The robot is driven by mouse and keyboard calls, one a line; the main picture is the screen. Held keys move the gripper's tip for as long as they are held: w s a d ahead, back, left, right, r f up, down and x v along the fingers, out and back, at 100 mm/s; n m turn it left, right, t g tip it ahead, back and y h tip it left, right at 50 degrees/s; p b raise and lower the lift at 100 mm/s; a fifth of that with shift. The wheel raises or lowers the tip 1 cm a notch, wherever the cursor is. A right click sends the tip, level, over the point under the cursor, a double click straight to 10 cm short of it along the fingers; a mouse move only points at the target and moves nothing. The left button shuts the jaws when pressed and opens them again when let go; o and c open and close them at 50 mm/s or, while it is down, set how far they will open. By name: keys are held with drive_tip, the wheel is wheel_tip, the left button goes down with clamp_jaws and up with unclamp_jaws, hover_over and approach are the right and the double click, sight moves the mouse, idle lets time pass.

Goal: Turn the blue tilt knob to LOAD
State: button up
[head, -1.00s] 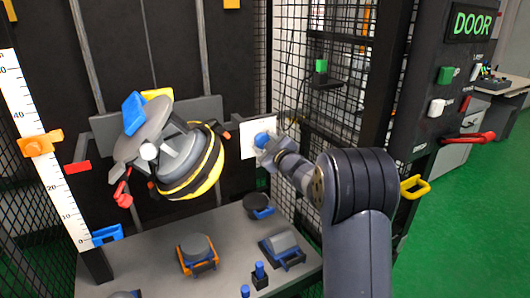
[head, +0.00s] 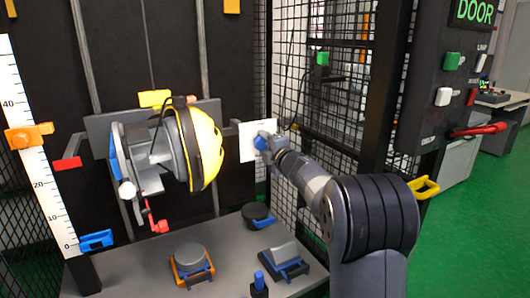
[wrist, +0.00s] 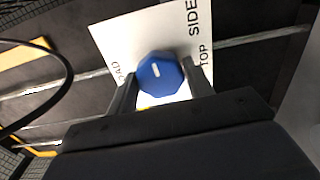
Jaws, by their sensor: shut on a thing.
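The blue tilt knob (head: 262,141) sits on a white label plate (head: 246,152) beside the tower. In the wrist view the knob (wrist: 158,79) is a faceted disc with a short white mark near its middle. The plate there (wrist: 128,40) reads SIDE and TOP on the right; at its left edge a partly hidden word looks like LOAD. The mark runs roughly up and down in that view; which label it points at is unclear. My gripper (wrist: 163,82) is shut on the knob, one finger at each side. A yellow helmet (head: 208,147) on the tilting carriage faces right, nearly sideways.
The grey bench (head: 130,270) below holds several blocks, among them an orange-framed one (head: 191,260) and a dark round one (head: 257,215). A mesh fence (head: 335,95) stands behind my arm. A control panel with a red lever (head: 478,131) is at right.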

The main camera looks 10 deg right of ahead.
drive_tip(key=n+b, duration=0.1)
drive_tip(key=n, duration=0.1)
drive_tip(key=n+b, duration=0.1)
drive_tip(key=n, duration=0.1)
drive_tip(key=shift+f+n+b, duration=0.2)
drive_tip(key=shift+n+b, duration=0.1)
drive_tip(key=shift+b, duration=0.05)
drive_tip(key=n+b, duration=0.2)
drive_tip(key=n, duration=0.2)
drive_tip(key=shift+n, duration=0.3)
drive_tip(key=n+b, duration=0.3)
drive_tip(key=n, duration=0.1)
drive_tip(key=shift+n, duration=0.3)
drive_tip(key=shift+n+b, duration=0.75)
drive_tip(key=shift+n, duration=1.05)
drive_tip(key=shift+r, duration=0.1)
drive_tip(key=o, duration=1)
drive_tip(key=shift+r, duration=0.1)
